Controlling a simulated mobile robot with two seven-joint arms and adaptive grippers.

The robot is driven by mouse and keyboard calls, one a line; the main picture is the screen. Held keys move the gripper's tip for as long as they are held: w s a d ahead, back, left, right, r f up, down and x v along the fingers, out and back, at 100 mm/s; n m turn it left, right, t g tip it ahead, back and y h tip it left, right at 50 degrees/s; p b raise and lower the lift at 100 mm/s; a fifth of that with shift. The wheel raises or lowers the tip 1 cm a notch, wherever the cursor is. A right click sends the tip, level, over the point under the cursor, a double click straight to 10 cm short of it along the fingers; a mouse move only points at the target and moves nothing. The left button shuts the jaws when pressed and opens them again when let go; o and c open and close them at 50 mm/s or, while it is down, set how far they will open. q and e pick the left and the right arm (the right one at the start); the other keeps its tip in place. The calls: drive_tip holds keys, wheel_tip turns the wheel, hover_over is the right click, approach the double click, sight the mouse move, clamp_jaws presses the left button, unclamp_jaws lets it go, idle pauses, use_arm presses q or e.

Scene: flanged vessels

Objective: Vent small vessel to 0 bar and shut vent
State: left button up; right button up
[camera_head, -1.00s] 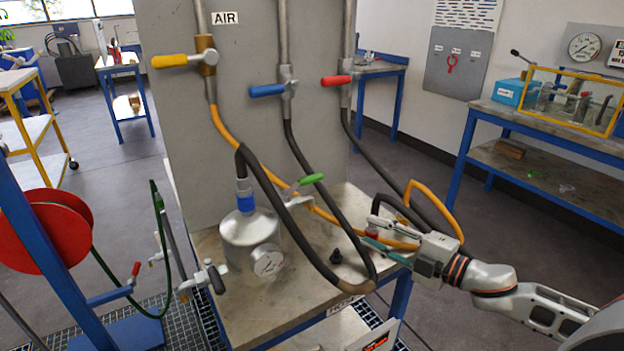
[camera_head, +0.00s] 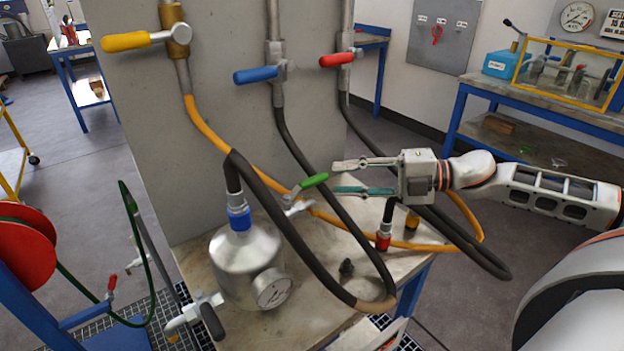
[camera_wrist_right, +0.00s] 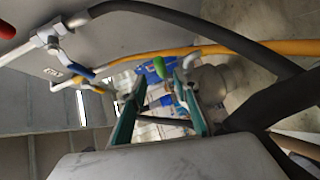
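The small vessel (camera_head: 236,262) is a squat grey metal pot on the bench, with a blue-banded black hose on top. Its round gauge (camera_head: 272,290) faces front, too small to read. A green-handled valve (camera_head: 313,181) shows just right of the vessel's top. A dark-handled valve (camera_head: 212,322) sits low on the vessel's left. My right gripper (camera_head: 337,178) is open and empty, its fingertips just right of the green handle's end. In the right wrist view, the green handle (camera_wrist_right: 158,67) appears between and beyond the open fingertips (camera_wrist_right: 160,86). My left gripper is out of view.
Yellow (camera_head: 126,41), blue (camera_head: 256,75) and red (camera_head: 337,60) valve handles stand on the upright panel. Black and orange hoses loop across the bench around the gripper. A small black knob (camera_head: 346,267) and red-collared connector (camera_head: 383,240) are on the bench.

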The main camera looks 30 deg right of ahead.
sight(322, 180)
drive_tip(key=shift+w+a+f+b, duration=0.2)
drive_tip(key=shift+a+f+b, duration=0.1)
drive_tip(key=shift+a+b, duration=0.1)
drive_tip(key=b+x, duration=0.5)
drive_tip(key=b, duration=0.1)
drive_tip(key=shift+w+f, duration=0.2)
drive_tip(key=shift+w, duration=0.1)
drive_tip(key=shift+a+r+b, duration=0.1)
drive_tip(key=shift+a+b, duration=0.15)
drive_tip(key=shift+b, duration=0.2)
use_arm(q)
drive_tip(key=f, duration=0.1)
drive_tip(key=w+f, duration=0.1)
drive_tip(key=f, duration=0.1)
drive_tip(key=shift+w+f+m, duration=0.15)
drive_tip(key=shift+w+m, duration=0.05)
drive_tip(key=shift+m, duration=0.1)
use_arm(e)
drive_tip(key=shift+w+r, duration=0.1)
drive_tip(key=shift+r, duration=0.1)
clamp_jaws()
